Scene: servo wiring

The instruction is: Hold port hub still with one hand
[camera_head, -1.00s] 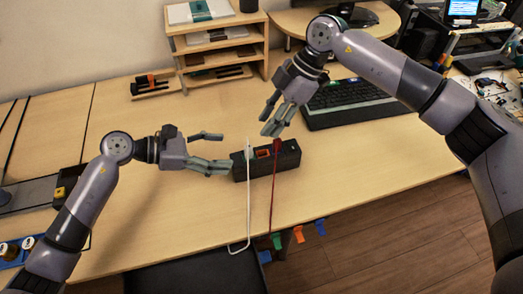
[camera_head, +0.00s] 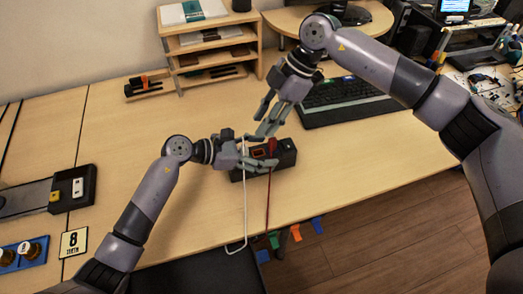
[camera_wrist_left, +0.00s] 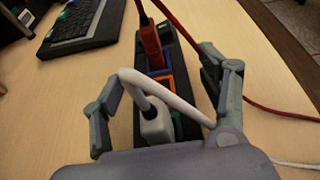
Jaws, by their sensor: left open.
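The black port hub (camera_head: 287,156) lies on the wooden table, its right end showing in the head view. In the left wrist view the hub (camera_wrist_left: 183,56) runs lengthwise between my left fingers, with coloured ports on top. A red plug (camera_wrist_left: 151,46) and a white plug (camera_wrist_left: 156,124) stand in it with their cables. My left gripper (camera_head: 256,153) is open, its fingers on either side of the hub; a gap shows beside the left finger in the wrist view. My right gripper (camera_head: 260,128) is open and empty, above and behind the hub.
A keyboard (camera_head: 350,101) lies behind and right of the hub. The white cable (camera_head: 245,215) and red cable (camera_head: 268,200) hang toward the table's front edge, near coloured clips (camera_head: 296,232). A wooden shelf (camera_head: 213,50) stands at the back.

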